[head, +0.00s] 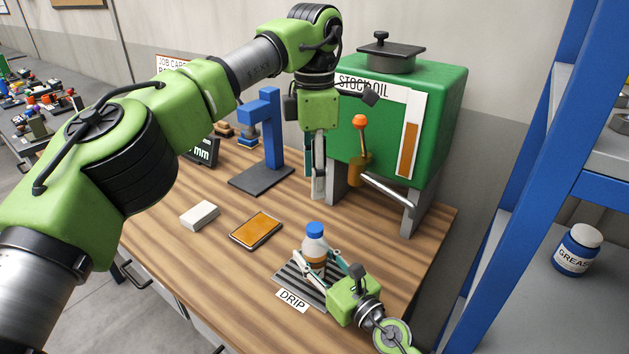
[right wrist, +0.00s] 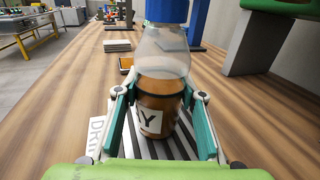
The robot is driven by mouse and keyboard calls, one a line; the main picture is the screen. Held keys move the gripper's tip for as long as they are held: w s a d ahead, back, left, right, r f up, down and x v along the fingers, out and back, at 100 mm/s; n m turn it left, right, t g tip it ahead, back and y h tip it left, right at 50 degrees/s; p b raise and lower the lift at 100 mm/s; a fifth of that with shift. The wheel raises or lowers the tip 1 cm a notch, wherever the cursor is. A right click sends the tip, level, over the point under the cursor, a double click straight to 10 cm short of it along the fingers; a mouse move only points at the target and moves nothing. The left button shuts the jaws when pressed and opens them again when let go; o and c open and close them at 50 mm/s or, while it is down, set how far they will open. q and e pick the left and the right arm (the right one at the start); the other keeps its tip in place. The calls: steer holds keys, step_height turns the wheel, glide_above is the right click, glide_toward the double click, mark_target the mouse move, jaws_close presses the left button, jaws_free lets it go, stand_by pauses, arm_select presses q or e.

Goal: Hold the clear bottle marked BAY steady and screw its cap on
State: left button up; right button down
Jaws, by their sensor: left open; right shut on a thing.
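The clear bottle (head: 314,252) stands upright on the striped drip tray (head: 290,274), with amber liquid in its lower part. Its blue cap (head: 315,229) sits on its top; how tightly cannot be told. My right gripper (head: 319,266) is shut on the bottle's lower body from the front right. In the right wrist view the bottle (right wrist: 162,55) is between the teal fingers, and its white label shows a Y, the rest hidden. My left gripper (head: 318,190) hangs fingers-down, open and empty, above and behind the bottle, in front of the green oil tank.
The green STOCK OIL tank (head: 447,115) stands at the back with an orange-knobbed lever (head: 360,122) and a spout. A blue stand (head: 272,130), a white block (head: 199,215) and an amber-topped pad (head: 256,229) lie left. A blue shelf post (head: 540,150) bounds the right.

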steer(key=c, duration=1.3)
jaws_free()
steer(key=shift+o, duration=0.2)
steer(key=v, duration=1.2)
steer(key=shift+r, duration=0.1)
